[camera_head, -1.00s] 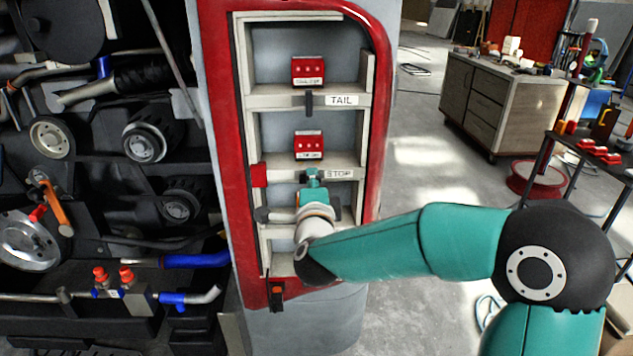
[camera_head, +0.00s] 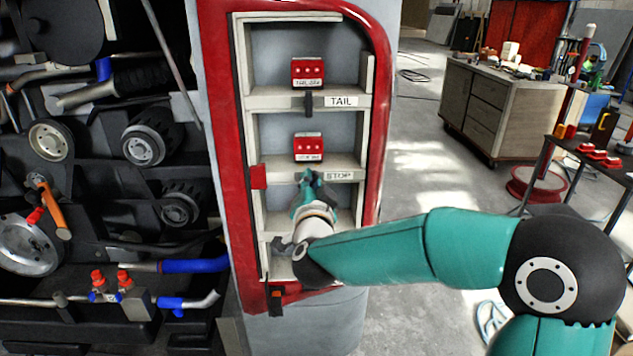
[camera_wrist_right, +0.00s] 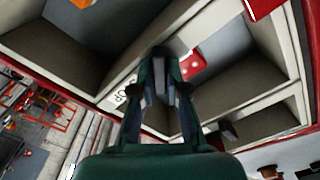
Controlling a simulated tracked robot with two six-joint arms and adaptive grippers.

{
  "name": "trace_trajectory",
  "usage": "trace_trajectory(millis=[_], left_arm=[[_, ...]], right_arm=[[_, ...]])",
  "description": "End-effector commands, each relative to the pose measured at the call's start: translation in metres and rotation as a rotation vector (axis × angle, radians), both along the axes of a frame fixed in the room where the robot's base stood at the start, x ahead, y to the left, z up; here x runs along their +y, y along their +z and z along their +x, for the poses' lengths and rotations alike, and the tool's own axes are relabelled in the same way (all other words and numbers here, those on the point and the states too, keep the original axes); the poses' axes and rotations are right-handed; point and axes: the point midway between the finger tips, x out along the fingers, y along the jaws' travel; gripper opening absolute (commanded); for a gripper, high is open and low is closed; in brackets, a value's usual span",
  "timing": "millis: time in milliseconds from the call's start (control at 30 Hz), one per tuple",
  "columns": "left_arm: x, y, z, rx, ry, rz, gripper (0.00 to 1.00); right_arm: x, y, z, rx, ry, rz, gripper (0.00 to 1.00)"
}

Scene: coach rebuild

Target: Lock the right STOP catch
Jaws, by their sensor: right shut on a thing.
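The STOP bar (camera_head: 352,175) with its white STOP label is the second cross bar of the red-framed lamp housing in the head view. My right gripper (camera_head: 309,177) is at this bar, just left of the label, with its wrist below it. In the right wrist view, the two fingers (camera_wrist_right: 160,90) are closed around a small dark grey catch (camera_wrist_right: 160,54) that stands at the bar. The gripper hides most of the catch in the head view, so I cannot tell its exact angle. My left gripper is out of view.
Red lamp units sit in the bays above STOP (camera_head: 308,147) and above TAIL (camera_head: 307,72). The TAIL bar has its own dark catch (camera_head: 308,102). A red block (camera_head: 258,176) is on the left frame edge.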

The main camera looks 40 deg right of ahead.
Motion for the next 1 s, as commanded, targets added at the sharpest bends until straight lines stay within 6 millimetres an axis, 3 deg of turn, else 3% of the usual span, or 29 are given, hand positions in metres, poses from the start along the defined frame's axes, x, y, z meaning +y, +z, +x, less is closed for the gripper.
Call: trace_trajectory(millis=[33, 600, 1000], left_arm=[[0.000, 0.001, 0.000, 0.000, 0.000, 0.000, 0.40], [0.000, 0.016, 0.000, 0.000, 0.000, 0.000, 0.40], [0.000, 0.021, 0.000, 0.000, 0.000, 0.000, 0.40]], right_arm=[[0.005, -0.011, 0.001, 0.050, 0.013, -0.031, 0.00], [0.004, -0.012, 0.000, 0.317, 0.013, -0.461, 0.00], [0.003, -0.013, 0.000, 0.404, 0.011, -0.604, 0.00]])
